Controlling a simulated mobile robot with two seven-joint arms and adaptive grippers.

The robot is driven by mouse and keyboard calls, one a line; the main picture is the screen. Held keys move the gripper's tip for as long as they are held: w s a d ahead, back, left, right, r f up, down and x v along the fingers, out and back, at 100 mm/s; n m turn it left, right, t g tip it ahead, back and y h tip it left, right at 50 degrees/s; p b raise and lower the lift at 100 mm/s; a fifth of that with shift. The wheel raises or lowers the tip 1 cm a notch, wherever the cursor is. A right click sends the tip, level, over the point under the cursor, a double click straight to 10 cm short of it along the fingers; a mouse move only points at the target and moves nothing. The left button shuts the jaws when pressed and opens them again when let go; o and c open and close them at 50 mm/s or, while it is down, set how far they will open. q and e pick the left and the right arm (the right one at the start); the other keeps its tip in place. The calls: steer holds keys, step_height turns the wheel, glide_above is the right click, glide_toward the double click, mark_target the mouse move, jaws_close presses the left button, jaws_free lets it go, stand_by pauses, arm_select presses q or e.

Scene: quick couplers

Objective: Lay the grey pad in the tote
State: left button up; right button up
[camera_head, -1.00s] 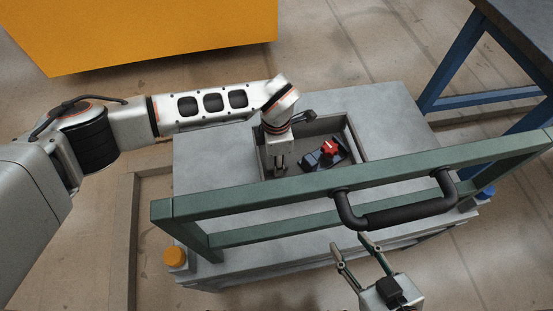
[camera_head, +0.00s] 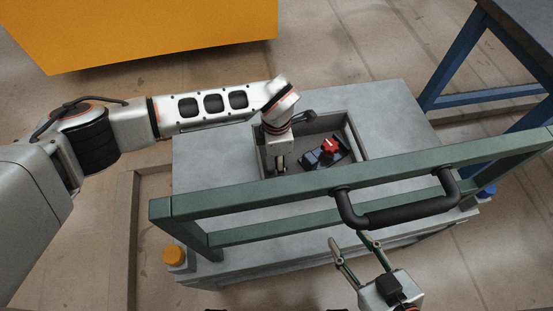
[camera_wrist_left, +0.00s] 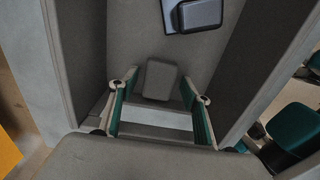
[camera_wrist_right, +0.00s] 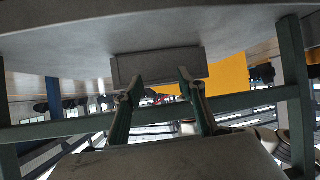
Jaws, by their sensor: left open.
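The tote (camera_head: 354,137) is a grey open box sunk in the top of a grey cart. My left gripper (camera_head: 279,168) points down inside its left part. In the left wrist view, a small grey pad with rounded corners (camera_wrist_left: 158,80) appears to lie on the tote floor (camera_wrist_left: 130,45), near one wall. My left gripper (camera_wrist_left: 159,103) is open, with its fingers apart and the pad between and just beyond the tips. The pad is hidden in the head view. My right gripper (camera_head: 347,241) is open and empty, in front of the cart; it also shows in the right wrist view (camera_wrist_right: 152,90).
A dark blue block with a red knob (camera_head: 329,149) sits in the tote, right of my left gripper. A green frame (camera_head: 250,203) with a black handle (camera_head: 395,215) crosses the cart's near side. A blue-legged table (camera_head: 455,80) stands right, an orange box (camera_head: 150,30) behind.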

arm_select(q)
steer(key=r, duration=0.2)
steer(key=r+p, duration=0.1)
steer(key=r, duration=0.2)
steer(key=shift+w+r+p, duration=0.25)
steer(key=shift+r+p, duration=0.05)
steer(key=shift+r, duration=0.05)
step_height(320, 180, up, 6)
steer(key=p, duration=0.1)
steer(key=shift+s+r+p, duration=0.15)
steer(key=shift+s+p, duration=0.1)
steer(key=shift+p, duration=0.1)
arm_select(e)
steer(key=shift+n+g+h, duration=0.3)
steer(key=shift+g+h, duration=0.1)
steer(key=shift+h, duration=0.2)
steer(key=shift+s+d+f, duration=0.25)
steer(key=shift+d, duration=0.35)
steer(key=shift+s+d+f, duration=0.2)
steer(key=shift+d+f, duration=0.1)
steer(key=shift+d, duration=0.25)
steer(key=shift+s+d+f, duration=0.25)
steer(key=shift+d, duration=0.35)
steer(key=shift+w, duration=0.1)
